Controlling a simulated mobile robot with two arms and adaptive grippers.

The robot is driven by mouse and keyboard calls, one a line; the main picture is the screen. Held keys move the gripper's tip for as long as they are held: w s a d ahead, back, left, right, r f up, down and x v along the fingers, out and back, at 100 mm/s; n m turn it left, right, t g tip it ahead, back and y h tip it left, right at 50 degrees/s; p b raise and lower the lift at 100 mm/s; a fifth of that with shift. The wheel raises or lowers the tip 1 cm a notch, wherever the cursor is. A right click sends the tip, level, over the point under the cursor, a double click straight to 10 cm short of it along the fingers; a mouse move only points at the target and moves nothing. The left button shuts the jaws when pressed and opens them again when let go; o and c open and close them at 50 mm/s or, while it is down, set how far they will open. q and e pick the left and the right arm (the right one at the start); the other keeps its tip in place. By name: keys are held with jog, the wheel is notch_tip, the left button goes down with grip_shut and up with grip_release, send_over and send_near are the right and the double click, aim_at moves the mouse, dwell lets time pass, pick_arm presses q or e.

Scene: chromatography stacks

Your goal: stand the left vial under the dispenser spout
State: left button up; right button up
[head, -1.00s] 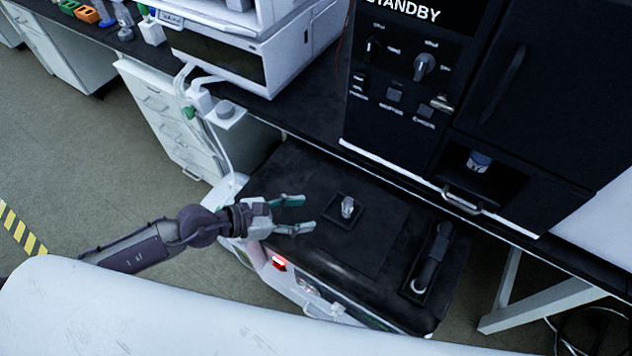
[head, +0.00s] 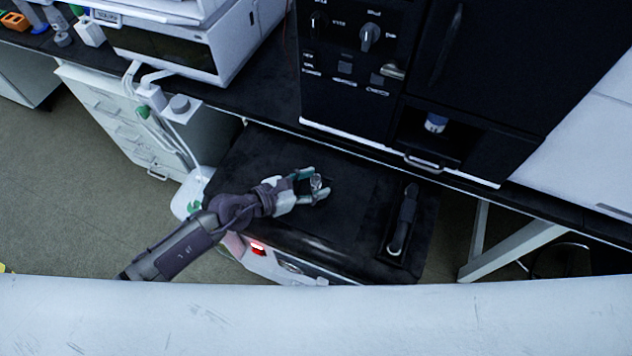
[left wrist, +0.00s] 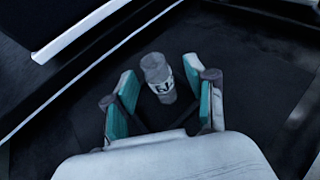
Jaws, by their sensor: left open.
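A small clear vial (head: 316,181) with a pale cap stands on the black-topped cart (head: 350,185). In the left wrist view the vial (left wrist: 158,78) shows a label with dark marks. My left gripper (head: 318,184) is open, with its green-padded fingers on either side of the vial. In the left wrist view there are gaps between the finger pads (left wrist: 160,85) and the vial. The dispenser recess (head: 462,147) is in the black cabinet at right. A blue and white part (head: 436,122) shows inside it; I cannot tell whether it is the spout. My right gripper is out of view.
A dark handle-like object (head: 403,222) lies in a black tray on the cart's right side. A metal bar handle (head: 424,163) juts below the recess. The bench edge (head: 370,150) runs behind the cart. The cart top between the vial and tray is clear.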

pick_arm(q)
jog(key=shift+w+d+f, duration=0.3)
jog(key=shift+w+d, duration=0.1)
jog(key=shift+d, duration=0.15)
jog(key=c, duration=1)
jog(key=shift+r, duration=0.15)
